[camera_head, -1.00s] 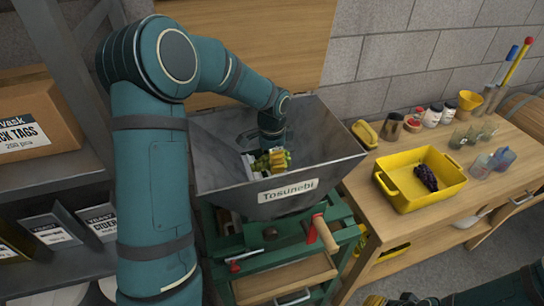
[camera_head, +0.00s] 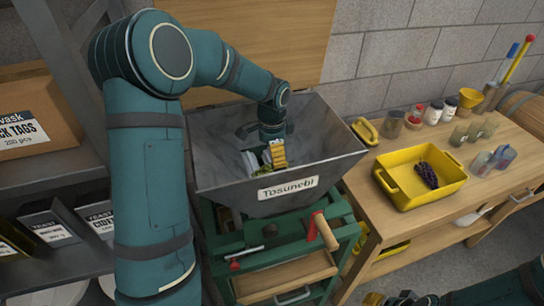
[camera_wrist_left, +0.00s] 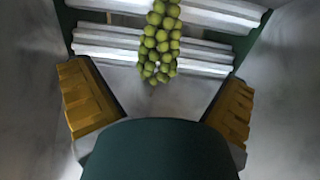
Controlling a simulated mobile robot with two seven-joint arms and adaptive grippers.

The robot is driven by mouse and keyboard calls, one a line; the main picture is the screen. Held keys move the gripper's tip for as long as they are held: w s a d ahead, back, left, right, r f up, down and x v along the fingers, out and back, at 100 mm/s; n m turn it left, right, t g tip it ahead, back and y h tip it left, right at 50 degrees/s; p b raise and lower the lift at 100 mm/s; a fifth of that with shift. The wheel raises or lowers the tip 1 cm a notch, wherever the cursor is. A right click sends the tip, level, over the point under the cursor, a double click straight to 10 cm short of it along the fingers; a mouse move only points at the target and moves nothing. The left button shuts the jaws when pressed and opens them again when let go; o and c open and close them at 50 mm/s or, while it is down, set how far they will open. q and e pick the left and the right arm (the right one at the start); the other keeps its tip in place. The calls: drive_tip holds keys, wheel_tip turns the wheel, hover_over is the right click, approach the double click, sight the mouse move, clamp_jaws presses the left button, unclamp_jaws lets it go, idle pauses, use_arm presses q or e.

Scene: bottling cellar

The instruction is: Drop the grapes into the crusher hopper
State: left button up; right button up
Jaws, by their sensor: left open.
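The crusher hopper (camera_head: 319,177), a grey metal funnel with a "Tosunobi" label, stands on a green frame. My left gripper (camera_head: 266,158) is inside it, pointing down, with its yellow finger pads spread. In the left wrist view a bunch of green grapes (camera_wrist_left: 161,42) lies over pale rollers (camera_wrist_left: 110,45) at the hopper bottom, apart from both fingers. In the head view the gripper mostly hides these grapes. A dark purple bunch of grapes (camera_head: 427,175) lies in a yellow tray (camera_head: 408,199). My right gripper (camera_head: 392,299) is cut off at the bottom edge.
The wooden bench (camera_head: 367,203) at right carries the tray, several glasses and jars, and a yellow funnel (camera_head: 470,98). Shelves with a cardboard box (camera_head: 35,120) stand at left.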

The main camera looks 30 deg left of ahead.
use_arm(q)
wheel_tip(320, 180, up, 10)
drive_tip(key=shift+r, duration=0.2)
idle(0.8)
